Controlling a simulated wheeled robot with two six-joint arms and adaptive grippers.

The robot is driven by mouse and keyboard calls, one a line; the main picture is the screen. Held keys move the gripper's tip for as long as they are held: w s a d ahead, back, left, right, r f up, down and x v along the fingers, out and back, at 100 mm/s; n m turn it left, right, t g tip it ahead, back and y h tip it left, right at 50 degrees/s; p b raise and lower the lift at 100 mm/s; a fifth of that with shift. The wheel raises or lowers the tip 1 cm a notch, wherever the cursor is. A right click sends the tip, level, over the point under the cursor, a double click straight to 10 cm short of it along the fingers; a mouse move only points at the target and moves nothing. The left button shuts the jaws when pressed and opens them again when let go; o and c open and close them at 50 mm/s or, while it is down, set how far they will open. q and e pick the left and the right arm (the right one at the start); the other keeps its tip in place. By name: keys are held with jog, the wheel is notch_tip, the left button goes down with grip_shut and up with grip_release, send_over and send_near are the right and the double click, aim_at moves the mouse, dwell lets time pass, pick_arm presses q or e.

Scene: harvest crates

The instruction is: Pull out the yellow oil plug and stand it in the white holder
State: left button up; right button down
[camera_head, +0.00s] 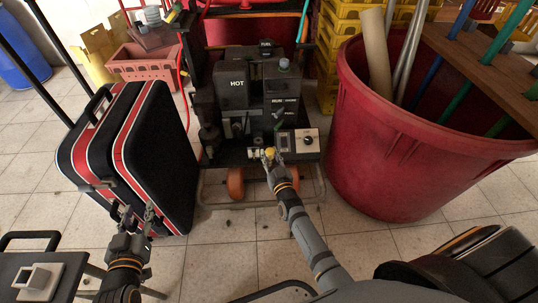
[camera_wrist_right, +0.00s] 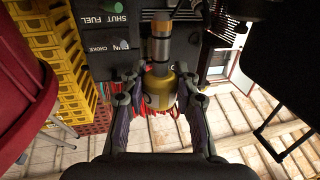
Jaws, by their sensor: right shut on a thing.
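The yellow oil plug (camera_head: 269,153) is at the low front of the black machine (camera_head: 262,85). My right gripper (camera_head: 270,161) is shut on it. In the right wrist view the yellow plug (camera_wrist_right: 159,92) sits between the two fingers (camera_wrist_right: 160,100), in line with a grey metal cylinder (camera_wrist_right: 161,48). I cannot tell how deep the plug sits in the machine. The white holder (camera_head: 38,281), a block with a square opening, is on a dark surface at the lower left. My left gripper (camera_head: 136,213) is open and empty, in front of the black-and-red case, to the right of the holder.
A large black suitcase with red trim (camera_head: 150,150) stands on the tiled floor left of the machine. A big red tub (camera_head: 400,160) with poles stands at the right. Yellow crates (camera_head: 340,30) are stacked behind.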

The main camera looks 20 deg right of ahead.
pick_arm(q)
jog(key=shift+s+f, duration=0.3)
pick_arm(e)
jog(key=shift+s, duration=0.15)
pick_arm(q)
jog(key=shift+r, duration=0.1)
jog(key=shift+r+p, duration=2.8)
jog(key=shift+p, duration=0.05)
pick_arm(e)
jog(key=shift+r, duration=2.7)
pick_arm(q)
jog(key=shift+f, duration=0.1)
